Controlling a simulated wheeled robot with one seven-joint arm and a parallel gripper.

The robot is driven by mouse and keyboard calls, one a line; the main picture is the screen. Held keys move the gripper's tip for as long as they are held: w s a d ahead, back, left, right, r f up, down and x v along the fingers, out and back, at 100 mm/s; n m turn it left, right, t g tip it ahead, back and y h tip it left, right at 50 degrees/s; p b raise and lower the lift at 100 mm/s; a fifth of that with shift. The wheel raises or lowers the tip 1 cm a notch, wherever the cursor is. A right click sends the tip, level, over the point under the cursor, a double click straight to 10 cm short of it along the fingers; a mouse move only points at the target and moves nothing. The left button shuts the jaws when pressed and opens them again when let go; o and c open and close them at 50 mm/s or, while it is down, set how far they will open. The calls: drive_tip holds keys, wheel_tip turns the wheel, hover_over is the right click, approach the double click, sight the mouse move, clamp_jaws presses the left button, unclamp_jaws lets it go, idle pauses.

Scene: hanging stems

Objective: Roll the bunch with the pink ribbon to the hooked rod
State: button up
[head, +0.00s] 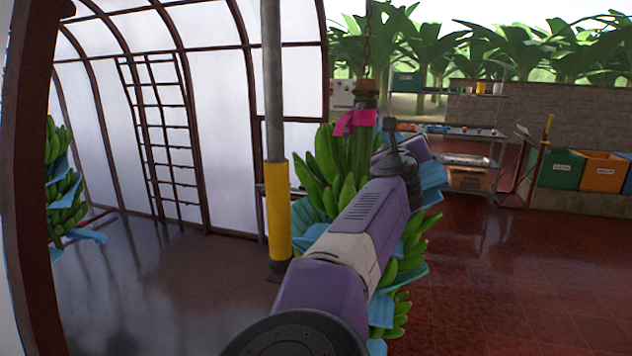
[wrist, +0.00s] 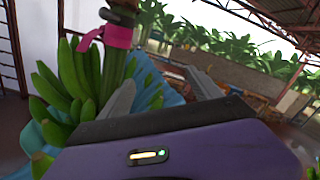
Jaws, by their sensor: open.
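The bunch (head: 323,172) with the pink ribbon (head: 356,122) hangs upright from a chain, with green bananas and blue sheets between its layers. My arm hides part of it. The bunch (wrist: 62,85) and its ribbon (wrist: 105,36) also show at left in the wrist view. My gripper (wrist: 163,92) is open, its fingers pointing toward the bunch's right side. The left finger overlaps the bananas and stalk in the picture; I cannot tell whether it touches them. In the head view the fingers are mostly hidden. I cannot pick out the hooked rod with certainty.
A grey post with a yellow sleeve (head: 276,212) stands just left of the bunch. Another bunch (head: 62,190) hangs at the far left. The red tiled floor (head: 500,270) is clear.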

drive_tip(key=s+d+f+n+h, duration=0.2)
drive_tip(key=s+d+n+h, duration=0.15)
drive_tip(key=d, duration=0.35)
drive_tip(key=s+d+f+n+h, duration=0.2)
drive_tip(key=s+d+f, duration=0.1)
drive_tip(key=s+d, duration=0.3)
drive_tip(key=s+d+f+n+t+h+b, duration=0.25)
drive_tip(key=s+d+n, duration=0.25)
drive_tip(key=s+n, duration=0.45)
drive_tip(key=s+a+f+n+g+y+b, duration=0.1)
drive_tip(key=s+a+f+n+y, duration=0.3)
drive_tip(key=s+f, duration=0.7)
drive_tip(key=s+a+f+n+g+y+b, duration=0.2)
drive_tip(key=s+a+f+n+y, duration=0.3)
drive_tip(key=s, duration=1.8)
drive_tip(key=s+a+f+n+g+y+b, duration=0.2)
drive_tip(key=s+a+f+n+y, duration=0.2)
drive_tip(key=s+a+f+n, duration=0.5)
drive_tip(key=s+f, duration=0.8)
drive_tip(key=f, duration=0.2)
drive_tip(key=shift+s+f+g, duration=0.15)
drive_tip(key=shift+g, duration=0.2)
